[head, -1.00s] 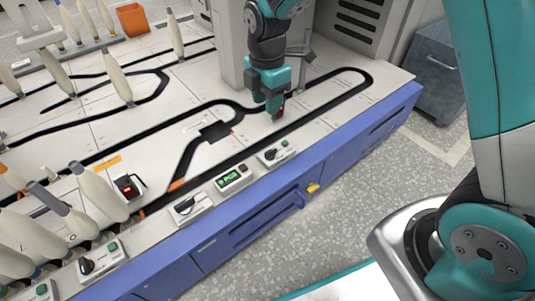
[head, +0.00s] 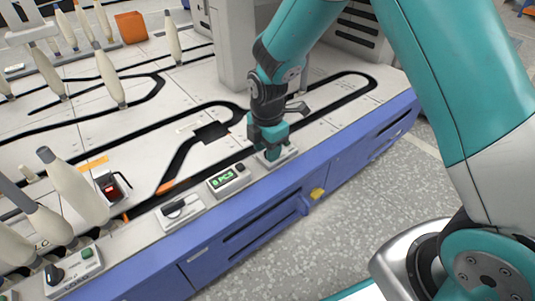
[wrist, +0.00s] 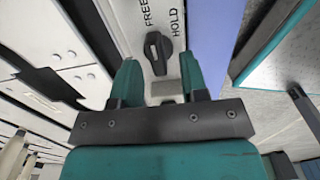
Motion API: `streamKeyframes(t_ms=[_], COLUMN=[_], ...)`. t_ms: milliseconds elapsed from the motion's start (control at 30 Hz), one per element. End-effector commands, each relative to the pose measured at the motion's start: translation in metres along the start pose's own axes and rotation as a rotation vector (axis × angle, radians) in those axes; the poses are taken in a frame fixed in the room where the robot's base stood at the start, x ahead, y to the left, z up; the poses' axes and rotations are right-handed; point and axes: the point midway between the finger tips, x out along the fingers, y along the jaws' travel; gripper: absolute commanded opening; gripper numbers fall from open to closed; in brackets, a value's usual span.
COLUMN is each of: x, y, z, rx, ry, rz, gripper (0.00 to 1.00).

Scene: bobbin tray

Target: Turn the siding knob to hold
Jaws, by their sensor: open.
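The siding knob (wrist: 158,52) is a black lever-like knob on a white panel, seen in the wrist view between my fingertips. The words FREE (wrist: 147,12) and HOLD (wrist: 176,22) are printed beyond it. Its long axis runs roughly up and down the picture, with its upper end nearer FREE. My gripper (wrist: 158,72) is open, one finger on each side of the knob's line; contact cannot be told. In the head view my gripper (head: 268,146) is low over the rightmost small control box (head: 289,154) on the table's front edge, hiding its knob.
Tall cream bobbins (head: 75,187) stand on the left. A grey column (head: 232,50) rises behind my gripper.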

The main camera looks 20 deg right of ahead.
Motion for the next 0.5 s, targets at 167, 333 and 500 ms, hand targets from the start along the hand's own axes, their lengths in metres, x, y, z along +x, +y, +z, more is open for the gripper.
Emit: streamKeyframes(t_ms=[167,333,500], x=[0.0029,0.0026,0.0025], y=[0.0002,0.0001,0.0001], z=[-0.0001,-0.0001,-0.0001], rx=[0.0,0.0,0.0], ry=[0.0,0.0,0.0], rz=[0.001,0.0,0.0], gripper=[0.4,0.36,0.0])
